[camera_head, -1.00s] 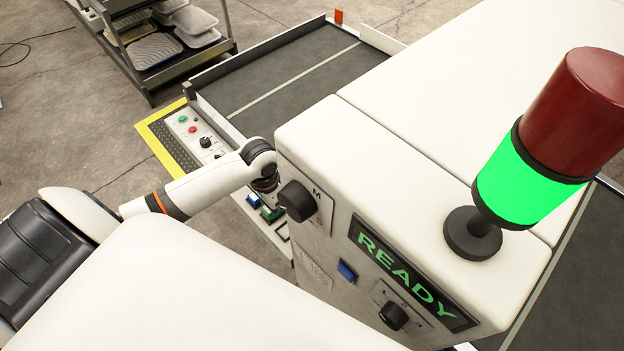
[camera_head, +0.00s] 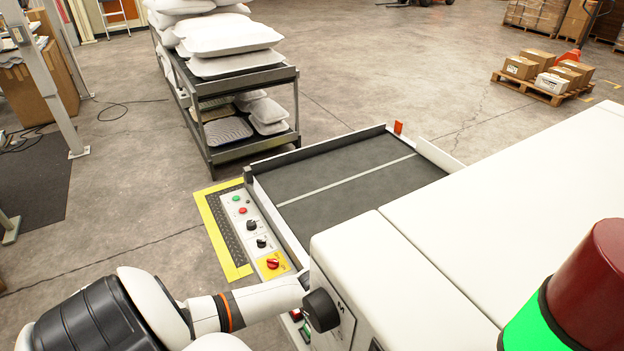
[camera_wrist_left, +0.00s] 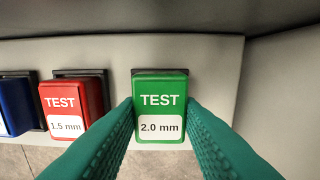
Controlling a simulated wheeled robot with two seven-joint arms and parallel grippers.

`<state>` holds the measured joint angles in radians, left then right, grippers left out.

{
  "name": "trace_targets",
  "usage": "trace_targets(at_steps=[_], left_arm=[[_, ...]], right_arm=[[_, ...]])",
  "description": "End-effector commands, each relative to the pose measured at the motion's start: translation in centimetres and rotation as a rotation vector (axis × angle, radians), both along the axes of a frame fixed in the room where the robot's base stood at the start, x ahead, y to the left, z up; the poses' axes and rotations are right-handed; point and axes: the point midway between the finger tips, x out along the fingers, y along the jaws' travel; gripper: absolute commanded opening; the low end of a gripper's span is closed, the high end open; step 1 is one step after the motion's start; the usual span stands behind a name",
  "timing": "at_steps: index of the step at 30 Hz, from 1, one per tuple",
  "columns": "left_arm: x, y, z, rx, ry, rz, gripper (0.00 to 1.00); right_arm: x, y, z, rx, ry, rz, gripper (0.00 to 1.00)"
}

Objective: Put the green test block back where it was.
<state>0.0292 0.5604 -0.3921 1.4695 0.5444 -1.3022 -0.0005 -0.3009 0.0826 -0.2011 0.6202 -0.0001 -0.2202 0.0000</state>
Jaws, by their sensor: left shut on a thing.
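The green test block (camera_wrist_left: 160,112), marked "TEST 2.0 mm", is between the two teal fingers of my left gripper (camera_wrist_left: 160,122), which is shut on it. In the left wrist view it lines up with a dark holder (camera_wrist_left: 160,72), whose top edge shows behind it. I cannot tell how deep it sits in it. To its left are a red test block (camera_wrist_left: 72,102) marked "1.5 mm" and a blue block (camera_wrist_left: 14,105), cut by the picture's edge. In the head view my left arm reaches to the machine's side and the gripper is hidden there. My right gripper is out of view.
The white machine (camera_head: 450,235) has a black knob (camera_head: 321,310) close beside my left wrist. A control panel (camera_head: 255,225) with buttons and a grey conveyor (camera_head: 350,180) lie beyond. A cart (camera_head: 262,148) with pillows stands farther back.

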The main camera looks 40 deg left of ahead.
Motion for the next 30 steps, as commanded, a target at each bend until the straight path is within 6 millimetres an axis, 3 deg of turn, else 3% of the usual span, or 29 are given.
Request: trace_targets(at_steps=[4, 5, 8, 20, 30], left_arm=[[-0.3, 0.0, -0.3, 0.001, 0.008, 0.0, 0.09], [-0.3, 0.0, -0.3, 0.002, 0.009, 0.0, 0.37], [-0.3, 0.0, -0.3, 0.001, 0.008, 0.0, 0.53], [-0.2, 0.1, 0.7, 0.002, 0.006, 0.001, 0.54], [-0.1, 0.0, 7.4, 0.002, 0.002, 0.0, 0.54]], right_arm=[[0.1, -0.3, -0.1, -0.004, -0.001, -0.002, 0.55], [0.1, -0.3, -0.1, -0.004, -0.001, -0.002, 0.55], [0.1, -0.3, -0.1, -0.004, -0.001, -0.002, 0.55], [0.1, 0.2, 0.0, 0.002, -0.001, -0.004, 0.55], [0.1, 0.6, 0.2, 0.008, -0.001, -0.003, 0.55]])
